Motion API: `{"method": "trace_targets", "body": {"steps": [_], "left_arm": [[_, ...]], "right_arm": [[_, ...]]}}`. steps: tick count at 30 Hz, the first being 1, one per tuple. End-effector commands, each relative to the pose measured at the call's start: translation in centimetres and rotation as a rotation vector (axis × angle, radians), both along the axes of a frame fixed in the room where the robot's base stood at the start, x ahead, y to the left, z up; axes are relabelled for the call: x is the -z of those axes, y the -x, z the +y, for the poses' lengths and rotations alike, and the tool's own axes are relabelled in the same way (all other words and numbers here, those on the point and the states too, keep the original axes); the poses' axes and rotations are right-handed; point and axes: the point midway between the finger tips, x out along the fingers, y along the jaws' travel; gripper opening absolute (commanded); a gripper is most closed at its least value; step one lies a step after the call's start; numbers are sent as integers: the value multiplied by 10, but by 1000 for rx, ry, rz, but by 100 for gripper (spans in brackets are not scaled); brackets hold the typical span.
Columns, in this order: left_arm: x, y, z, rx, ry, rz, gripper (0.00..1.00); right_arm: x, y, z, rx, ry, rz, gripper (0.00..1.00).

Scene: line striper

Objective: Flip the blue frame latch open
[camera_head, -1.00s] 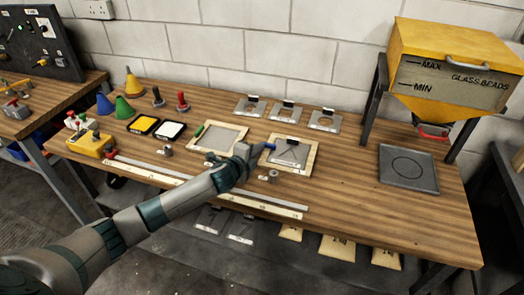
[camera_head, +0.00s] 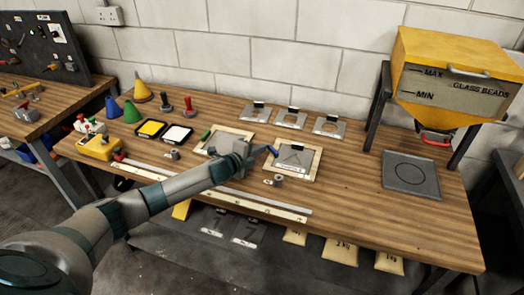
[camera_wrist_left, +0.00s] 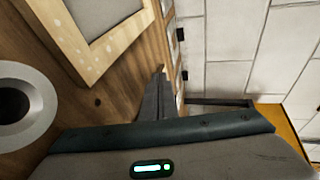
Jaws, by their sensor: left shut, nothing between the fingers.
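The blue latch (camera_head: 271,151) is a short bar at the left edge of the right-hand wooden frame (camera_head: 318,160), slanting outward; I cannot tell exactly how far it is turned. My left gripper (camera_head: 245,150) is shut and empty, just left of the blue latch and apart from it, covering part of the left-hand wooden frame (camera_head: 249,132). In the left wrist view, the closed fingers (camera_wrist_left: 158,98) point up the picture, beside a pale wooden frame corner (camera_wrist_left: 88,62). The blue latch does not show there. My right gripper is out of view.
A green latch (camera_head: 206,135) sits on the left-hand frame. A small metal cylinder (camera_head: 279,179) stands in front of the right-hand frame. A long metal rule (camera_head: 265,204) lies along the front. A grey tray (camera_head: 432,181) is at the right; bare wood lies between.

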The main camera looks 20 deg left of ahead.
Motion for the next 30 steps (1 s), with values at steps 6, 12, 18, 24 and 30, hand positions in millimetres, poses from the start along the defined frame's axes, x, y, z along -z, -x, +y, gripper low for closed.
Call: {"method": "trace_targets", "body": {"steps": [6, 12, 18, 24, 30], "left_arm": [[-1, -10, 5, -2, -1, 0, 0], [0, -17, 6, 0, 0, 0, 0], [0, -18, 6, 0, 1, 0, 0], [0, -18, 6, 0, 1, 0, 0], [0, -18, 6, 0, 0, 0, 0]], "right_arm": [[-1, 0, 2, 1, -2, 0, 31], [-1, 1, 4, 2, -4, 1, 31], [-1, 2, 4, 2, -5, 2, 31], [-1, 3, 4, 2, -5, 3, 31], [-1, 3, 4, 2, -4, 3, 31]]}}
